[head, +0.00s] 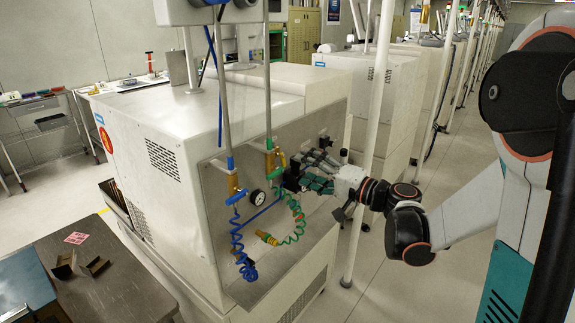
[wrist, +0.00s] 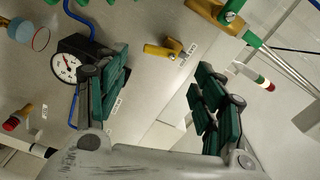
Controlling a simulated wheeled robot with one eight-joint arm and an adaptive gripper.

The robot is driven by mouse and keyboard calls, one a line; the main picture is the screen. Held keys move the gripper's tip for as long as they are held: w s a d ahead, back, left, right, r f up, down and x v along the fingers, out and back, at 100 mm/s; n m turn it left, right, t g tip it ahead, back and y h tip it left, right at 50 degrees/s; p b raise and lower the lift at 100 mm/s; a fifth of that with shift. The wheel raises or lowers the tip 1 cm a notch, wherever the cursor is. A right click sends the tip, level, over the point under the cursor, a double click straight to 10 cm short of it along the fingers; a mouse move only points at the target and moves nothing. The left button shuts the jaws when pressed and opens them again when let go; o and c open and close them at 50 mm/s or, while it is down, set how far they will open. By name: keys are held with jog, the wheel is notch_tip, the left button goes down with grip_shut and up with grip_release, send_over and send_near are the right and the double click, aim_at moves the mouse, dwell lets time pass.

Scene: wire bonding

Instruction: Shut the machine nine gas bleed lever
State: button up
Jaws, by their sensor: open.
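A small yellow lever (wrist: 163,50) sits on the pale machine panel in the wrist view, with a printed label beside it. I take it for the gas bleed lever, but the label is too small to read. My gripper (wrist: 160,82) is open, with one green-padded finger on each side of the space below the lever in the picture. The fingers look apart from the lever, and nothing is between them. In the head view my gripper (head: 318,177) is at the machine's panel, right of the pressure gauge (head: 258,197). I cannot make out the lever there.
The gauge (wrist: 65,66) is close beside the left finger in the wrist view. A brass valve with a green handle (wrist: 230,12) is at upper right. Blue (head: 240,245) and green (head: 297,225) coiled hoses hang from the panel. A white post (head: 366,150) stands near my arm.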

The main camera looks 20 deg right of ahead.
aim_at(283, 160)
jog(key=b+x, duration=0.1)
jog(key=x, duration=0.6)
jog(key=shift+c, duration=0.6)
jog(key=c, duration=1)
